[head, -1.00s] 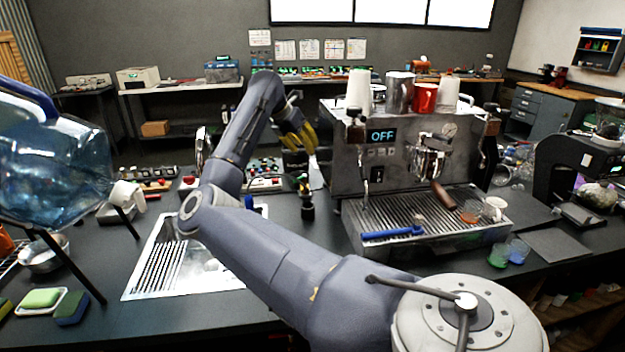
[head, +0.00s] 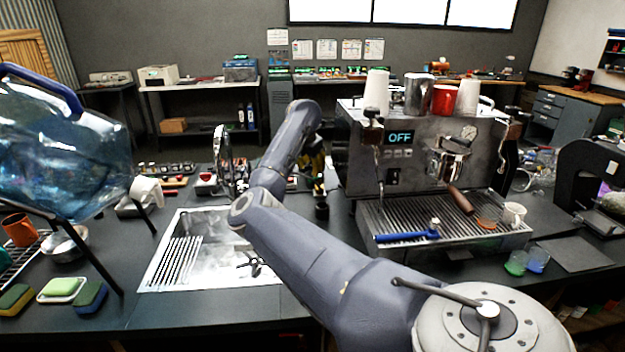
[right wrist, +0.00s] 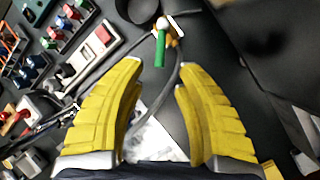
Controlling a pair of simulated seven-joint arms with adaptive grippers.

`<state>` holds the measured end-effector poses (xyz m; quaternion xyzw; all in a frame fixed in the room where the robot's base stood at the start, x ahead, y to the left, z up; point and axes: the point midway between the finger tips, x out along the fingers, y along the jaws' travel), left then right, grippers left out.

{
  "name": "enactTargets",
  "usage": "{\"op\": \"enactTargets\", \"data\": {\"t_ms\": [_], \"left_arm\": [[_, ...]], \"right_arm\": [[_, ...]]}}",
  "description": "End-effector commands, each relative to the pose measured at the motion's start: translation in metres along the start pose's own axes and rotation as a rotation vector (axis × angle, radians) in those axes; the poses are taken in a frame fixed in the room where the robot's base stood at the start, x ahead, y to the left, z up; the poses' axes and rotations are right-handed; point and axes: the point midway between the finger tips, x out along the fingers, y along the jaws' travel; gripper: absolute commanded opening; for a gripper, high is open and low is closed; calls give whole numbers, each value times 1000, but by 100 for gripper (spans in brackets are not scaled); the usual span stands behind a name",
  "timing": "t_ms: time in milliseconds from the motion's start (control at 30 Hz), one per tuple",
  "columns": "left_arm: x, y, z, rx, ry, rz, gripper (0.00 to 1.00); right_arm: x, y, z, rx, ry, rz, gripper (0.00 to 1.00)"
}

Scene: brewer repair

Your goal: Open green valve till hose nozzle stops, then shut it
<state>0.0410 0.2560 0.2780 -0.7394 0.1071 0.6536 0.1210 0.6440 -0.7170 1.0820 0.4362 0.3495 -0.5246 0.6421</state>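The green valve handle (right wrist: 160,49) shows in the right wrist view, attached to a small brass fitting (right wrist: 165,27). A dark hose (right wrist: 172,82) curves down from the fitting between my fingers. My right gripper (right wrist: 160,80) is open and empty, its two yellow fingers spread to either side below the handle, with the handle just beyond the fingertips. In the head view, my right gripper (head: 317,162) is partly hidden behind my forearm, left of the espresso machine. I cannot make out the hose nozzle's end. My left gripper is not in view.
The espresso machine (head: 358,165) stands to the right, its display reading OFF. A sink (head: 160,272) lies left of my arm, and a blue water jug (head: 70,150) is at far left. A round black cup (head: 321,211) stands near the gripper.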

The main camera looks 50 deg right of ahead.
Motion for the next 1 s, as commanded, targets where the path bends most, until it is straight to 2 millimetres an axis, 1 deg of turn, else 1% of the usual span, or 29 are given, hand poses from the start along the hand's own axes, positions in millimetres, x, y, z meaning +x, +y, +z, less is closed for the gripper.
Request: {"op": "enactTargets", "data": {"t_ms": [33,200,400,600,1000], "left_arm": [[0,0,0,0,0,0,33],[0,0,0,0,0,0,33],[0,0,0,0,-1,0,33],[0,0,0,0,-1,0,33],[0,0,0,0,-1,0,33]], "right_arm": [[10,-2,0,-2,1,-4,33],[37,-1,0,-3,0,-4,33],[58,-1,0,-1,1,-2,33],[69,-1,0,0,1,-1,33],[71,-1,0,0,0,-1,34]]}}
